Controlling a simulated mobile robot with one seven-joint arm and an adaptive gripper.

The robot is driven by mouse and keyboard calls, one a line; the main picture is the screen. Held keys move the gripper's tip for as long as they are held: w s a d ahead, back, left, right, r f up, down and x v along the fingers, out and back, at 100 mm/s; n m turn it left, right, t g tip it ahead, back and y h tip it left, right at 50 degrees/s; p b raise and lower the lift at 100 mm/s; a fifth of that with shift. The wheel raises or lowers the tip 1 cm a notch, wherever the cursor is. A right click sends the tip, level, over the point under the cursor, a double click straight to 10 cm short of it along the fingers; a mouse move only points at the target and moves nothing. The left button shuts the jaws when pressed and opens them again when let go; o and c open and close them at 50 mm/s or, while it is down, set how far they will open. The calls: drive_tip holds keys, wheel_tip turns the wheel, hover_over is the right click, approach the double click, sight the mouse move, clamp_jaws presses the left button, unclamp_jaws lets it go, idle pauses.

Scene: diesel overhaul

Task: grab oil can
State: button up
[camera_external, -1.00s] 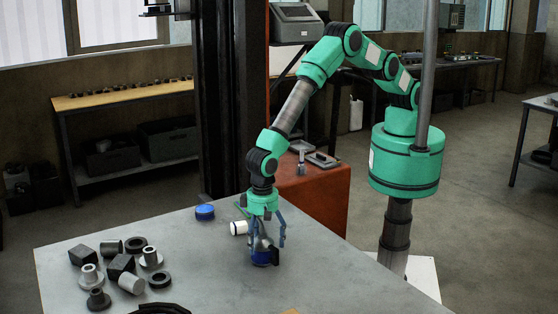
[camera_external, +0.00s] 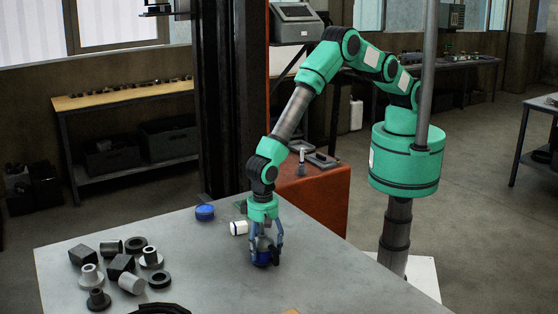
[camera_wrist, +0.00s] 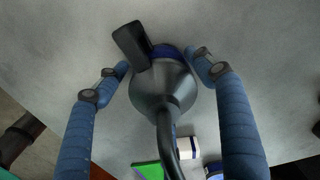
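The oil can (camera_external: 263,257) stands upright on the grey table, with a blue base, a dark grey cone-shaped top and a thin spout. In the wrist view the oil can (camera_wrist: 162,88) is seen from above, its black handle pointing up-left and its curved spout coming toward the camera. My gripper (camera_external: 266,256) reaches down over it. In the wrist view my gripper (camera_wrist: 161,62) has one blue finger on each side of the can, with the fingertips close against its body. The gripper looks shut on the can; the exact contact is partly hidden.
A green item (camera_wrist: 148,170) shows below the can in the wrist view. Several metal parts (camera_external: 120,265) crowd the table's left; its right side is clear.

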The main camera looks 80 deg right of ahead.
sight(265, 234)
drive_tip(key=c, duration=1.2)
drive_tip(key=shift+r, duration=0.2)
drive_tip(key=shift+a+r+b, duration=0.1)
drive_tip(key=shift+r+b, duration=0.25)
drive_tip(key=shift+r, duration=1.05)
drive_tip(key=shift+s+d+r, duration=0.15)
drive_tip(key=shift+d+r, duration=0.05)
drive_tip(key=shift+d, duration=0.1)
drive_tip(key=s+d, duration=0.3)
drive_tip(key=d, duration=0.1)
drive_tip(key=s+d+r+b, duration=0.1)
drive_tip(key=s+d, duration=0.2)
drive_tip(key=d, duration=0.1)
drive_tip(key=s+d, duration=0.3)
drive_tip(key=d, duration=0.1)
drive_tip(key=shift+d+r+b, duration=0.2)
drive_tip(key=shift+d+b, duration=0.1)
drive_tip(key=shift+b, duration=0.1)
